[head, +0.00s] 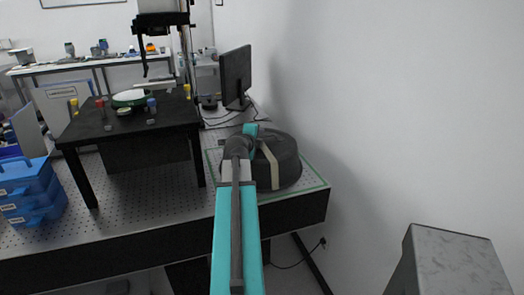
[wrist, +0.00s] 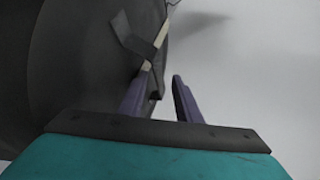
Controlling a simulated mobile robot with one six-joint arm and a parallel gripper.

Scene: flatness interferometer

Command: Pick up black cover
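The black cover (head: 285,158) is a dark, round, drum-like thing with a pale strap over it. It sits at the right end of the perforated table, partly hidden behind my arm. In the wrist view the cover (wrist: 85,60) fills the left side, with a dark strap or handle piece (wrist: 142,42) and a pale strip standing out from it. My gripper (wrist: 162,78) shows two purple fingers set apart, right at the cover's edge. The left finger overlaps the cover; the right one is against the pale wall. Part of the strap lies near the gap between them; contact cannot be told.
The perforated table (head: 130,210) carries a black stand (head: 130,118) left of the cover and blue boxes (head: 30,190) at far left. A monitor (head: 236,75) stands behind the cover. A white wall (head: 400,110) is close on the right, with a grey block (head: 450,262) at lower right.

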